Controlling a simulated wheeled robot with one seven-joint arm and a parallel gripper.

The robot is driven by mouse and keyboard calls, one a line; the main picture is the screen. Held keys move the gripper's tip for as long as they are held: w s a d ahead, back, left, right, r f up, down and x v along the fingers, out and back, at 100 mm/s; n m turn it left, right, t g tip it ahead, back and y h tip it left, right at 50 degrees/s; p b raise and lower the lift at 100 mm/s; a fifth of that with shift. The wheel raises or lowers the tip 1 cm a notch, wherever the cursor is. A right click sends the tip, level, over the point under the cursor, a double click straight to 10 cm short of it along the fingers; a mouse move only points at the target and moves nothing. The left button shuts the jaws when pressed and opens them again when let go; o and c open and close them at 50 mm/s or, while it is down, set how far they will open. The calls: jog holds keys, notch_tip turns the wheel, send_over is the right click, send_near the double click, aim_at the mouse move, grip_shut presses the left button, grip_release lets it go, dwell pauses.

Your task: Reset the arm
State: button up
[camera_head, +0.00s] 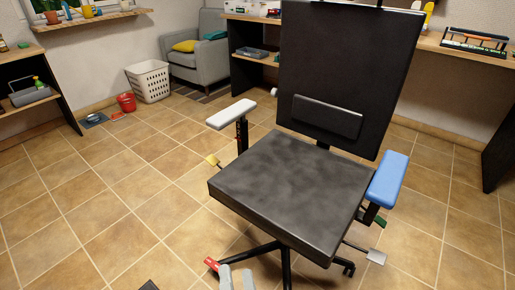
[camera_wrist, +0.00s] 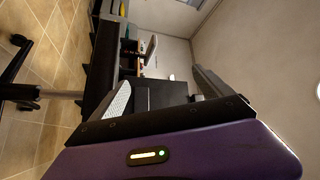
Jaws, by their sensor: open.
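My gripper (camera_head: 236,278) shows at the bottom edge of the head view as two grey fingertips, apart from each other, with nothing visible between them. In the wrist view my gripper (camera_wrist: 163,92) spreads its fingers above the purple housing, and the picture is turned sideways. An office chair (camera_head: 285,190) stands in front of me, with a black seat and backrest, a white armrest (camera_head: 231,114) on the left and a blue armrest (camera_head: 388,180) on the right. The fingertips are in front of the chair's base in the picture; I cannot tell the distance. The rest of my arm is hidden.
Open tiled floor (camera_head: 100,215) lies left of the chair. A dark shelf unit (camera_head: 62,95) is at left, and a wooden desk (camera_head: 462,48) runs along the right wall.

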jog(key=s+d+r+n+g+h, duration=0.25)
jog(key=s+d+n, duration=0.25)
jog(key=s+d, duration=0.75)
jog(key=s+d+r+n+g+h, duration=0.25)
jog(key=s+d+n, duration=0.25)
jog(key=s+d, duration=0.8)
notch_tip(320, 180, up, 23)
jog(key=a+p, duration=0.1)
jog(key=p, duration=2.2)
jog(key=shift+s+a+r+g, duration=0.2)
jog(key=shift+s+g, duration=0.1)
jog(key=shift+s, duration=0.1)
